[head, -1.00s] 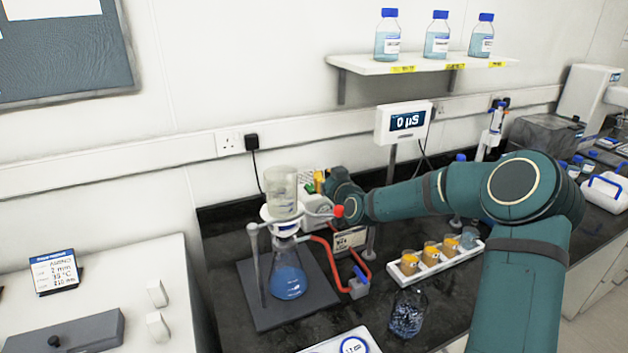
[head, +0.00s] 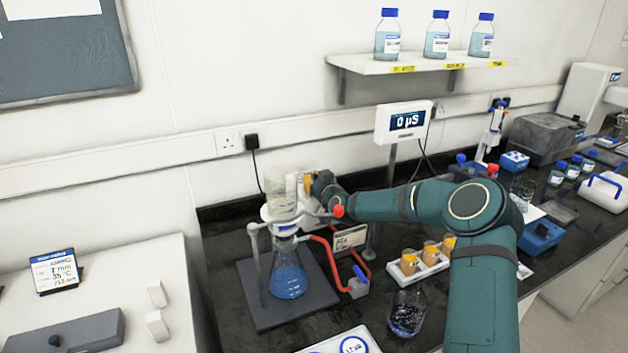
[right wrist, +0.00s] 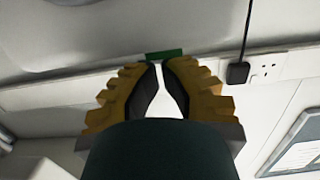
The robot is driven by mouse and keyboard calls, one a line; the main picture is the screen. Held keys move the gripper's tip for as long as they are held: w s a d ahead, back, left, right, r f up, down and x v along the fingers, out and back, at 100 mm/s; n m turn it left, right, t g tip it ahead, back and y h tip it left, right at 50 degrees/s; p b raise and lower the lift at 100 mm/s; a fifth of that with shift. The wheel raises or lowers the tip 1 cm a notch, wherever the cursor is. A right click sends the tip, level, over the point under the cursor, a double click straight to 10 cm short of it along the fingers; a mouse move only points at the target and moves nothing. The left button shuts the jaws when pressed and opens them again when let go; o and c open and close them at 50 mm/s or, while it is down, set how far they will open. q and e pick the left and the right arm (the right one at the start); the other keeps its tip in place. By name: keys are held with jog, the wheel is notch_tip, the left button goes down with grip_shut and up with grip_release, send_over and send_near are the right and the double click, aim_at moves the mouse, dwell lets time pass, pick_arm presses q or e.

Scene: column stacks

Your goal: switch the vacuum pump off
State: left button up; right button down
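The vacuum pump (head: 315,222) is a pale unit at the back of the bench, behind the glass filter funnel (head: 282,188) and flask (head: 288,276). My right arm and the funnel hide most of it. My right gripper (head: 307,183) is at the pump's upper part, beside the funnel. In the right wrist view its yellow-brown fingers (right wrist: 162,64) are closed together at the tips, with nothing seen held. A green piece (right wrist: 165,54), perhaps the pump's switch, shows just at the fingertips. I cannot tell whether they touch. My left gripper is not in view.
Red tubing (head: 325,246) runs from the flask to a blue-topped valve (head: 358,284).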

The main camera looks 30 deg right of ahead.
jog(key=shift+w+a+f+g+p, duration=0.1)
jog(key=shift+w+g+p, duration=0.2)
jog(key=shift+g+p, duration=0.5)
jog(key=shift+f, duration=0.3)
notch_tip(320, 180, up, 5)
jog(key=shift+w+f+p, duration=0.1)
jog(key=shift+w+p, duration=0.05)
jog(key=shift+p, duration=0.25)
jog(key=v, duration=0.9)
jog(key=shift+s+r+b, duration=0.25)
jog(key=shift+r+b, duration=0.1)
jog(key=shift+b, duration=0.1)
